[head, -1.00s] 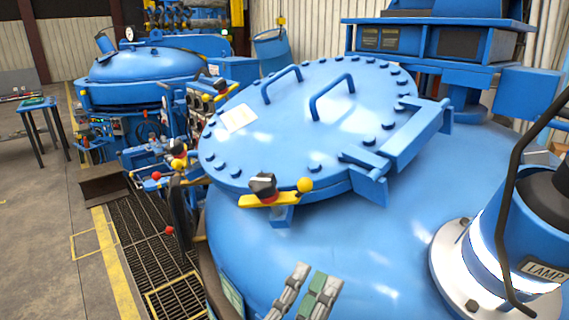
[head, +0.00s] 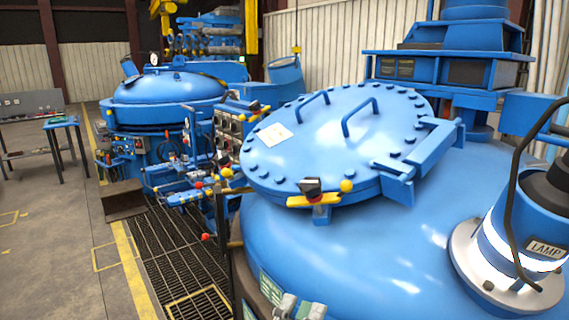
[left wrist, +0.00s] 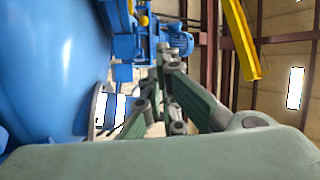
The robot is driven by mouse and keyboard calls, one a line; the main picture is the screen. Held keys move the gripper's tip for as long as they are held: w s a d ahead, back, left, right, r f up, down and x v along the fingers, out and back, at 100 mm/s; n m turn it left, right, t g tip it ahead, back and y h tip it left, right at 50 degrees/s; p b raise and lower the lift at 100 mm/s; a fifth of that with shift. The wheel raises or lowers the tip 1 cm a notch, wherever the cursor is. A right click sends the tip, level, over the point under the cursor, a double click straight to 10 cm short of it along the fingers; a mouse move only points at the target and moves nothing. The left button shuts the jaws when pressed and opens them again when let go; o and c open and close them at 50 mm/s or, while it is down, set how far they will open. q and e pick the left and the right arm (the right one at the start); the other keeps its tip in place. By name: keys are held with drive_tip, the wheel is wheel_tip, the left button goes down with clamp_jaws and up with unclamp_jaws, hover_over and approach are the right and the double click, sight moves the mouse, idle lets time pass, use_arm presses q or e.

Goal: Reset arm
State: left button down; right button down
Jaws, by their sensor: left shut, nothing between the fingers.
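My left gripper (head: 297,308) shows only its grey-green tips at the bottom edge of the head view, in front of the big blue furnace vessel (head: 390,245). In the left wrist view the left gripper (left wrist: 172,65) shows its green finger links coming together, with nothing seen between them. The vessel's curved blue wall (left wrist: 45,70) fills the left side of that view. My right gripper is not in either view.
A round bolted hatch (head: 335,140) with two handles and a yellow latch tops the vessel. A lamp housing (head: 525,220) stands at right. A second furnace (head: 165,100) and a small table (head: 62,125) are behind. Grey floor (head: 50,240) is open at left.

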use_arm(q)
drive_tip(key=a+f+n+g+y, duration=0.45)
drive_tip(key=a+f+n, duration=0.3)
drive_tip(key=f, duration=0.35)
drive_tip(key=a+f+n+g+y, duration=0.4)
drive_tip(key=a+f+n+y, duration=0.2)
drive_tip(key=a+f, duration=0.4)
drive_tip(key=s+a+f+n+g, duration=0.2)
drive_tip(key=s+a+f+g, duration=0.15)
drive_tip(key=s+f, duration=0.35)
drive_tip(key=s+a+f+n+g, duration=0.25)
drive_tip(key=s+f+g, duration=0.2)
drive_tip(key=s, duration=0.45)
wheel_tip(320, 180, down, 26)
drive_tip(key=s+f+g, duration=0.1)
drive_tip(key=s+g, duration=0.1)
drive_tip(key=s+a+f, duration=0.2)
drive_tip(key=s+f, duration=1.3)
drive_tip(key=s, duration=0.2)
drive_tip(key=shift+f+g+y, duration=0.35)
drive_tip(key=shift+g+y, duration=0.1)
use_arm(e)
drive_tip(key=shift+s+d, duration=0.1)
use_arm(q)
drive_tip(key=shift+s+a, duration=0.1)
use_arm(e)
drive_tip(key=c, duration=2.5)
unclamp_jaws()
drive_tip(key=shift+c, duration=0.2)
